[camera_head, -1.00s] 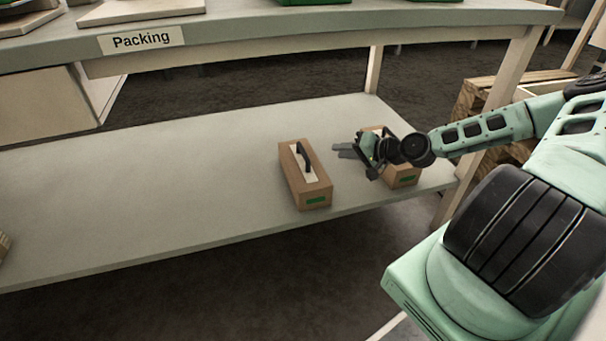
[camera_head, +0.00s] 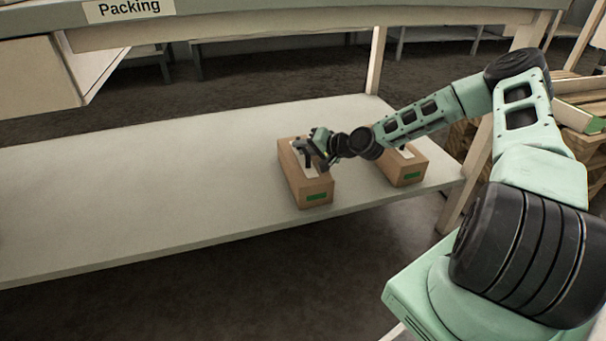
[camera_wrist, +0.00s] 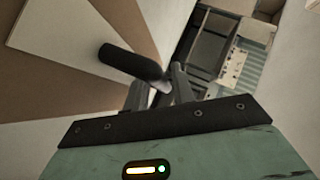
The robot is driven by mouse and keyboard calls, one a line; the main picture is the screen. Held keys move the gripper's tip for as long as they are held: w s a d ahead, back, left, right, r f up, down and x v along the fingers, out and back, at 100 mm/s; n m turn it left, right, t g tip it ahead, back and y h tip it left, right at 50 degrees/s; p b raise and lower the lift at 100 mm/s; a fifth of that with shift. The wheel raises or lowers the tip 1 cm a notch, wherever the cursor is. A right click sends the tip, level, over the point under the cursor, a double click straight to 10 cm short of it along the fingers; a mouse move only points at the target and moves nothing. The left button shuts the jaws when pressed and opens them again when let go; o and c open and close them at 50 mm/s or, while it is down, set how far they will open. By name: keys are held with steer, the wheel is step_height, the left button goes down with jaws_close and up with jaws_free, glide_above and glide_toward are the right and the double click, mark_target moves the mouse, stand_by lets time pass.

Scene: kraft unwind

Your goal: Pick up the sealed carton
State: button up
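Two brown cartons with white top panels and green end labels stand on the lower shelf. The right carton (camera_head: 406,173) is partly hidden behind my arm. The two fingers look apart, with the handle's end near the gap. I cannot tell whether they touch it. Which carton is sealed does not show clearly.
The shelf (camera_head: 150,200) is bare to the left of the cartons. The bench above carries a "Packing" sign (camera_head: 128,9). A shelf post (camera_head: 484,165) stands right of the cartons, with wooden crates (camera_head: 580,150) beyond it.

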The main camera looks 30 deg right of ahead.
steer(key=shift+w+a, duration=0.1)
steer(key=shift+w, duration=0.1)
jaws_close()
stand_by(1.3)
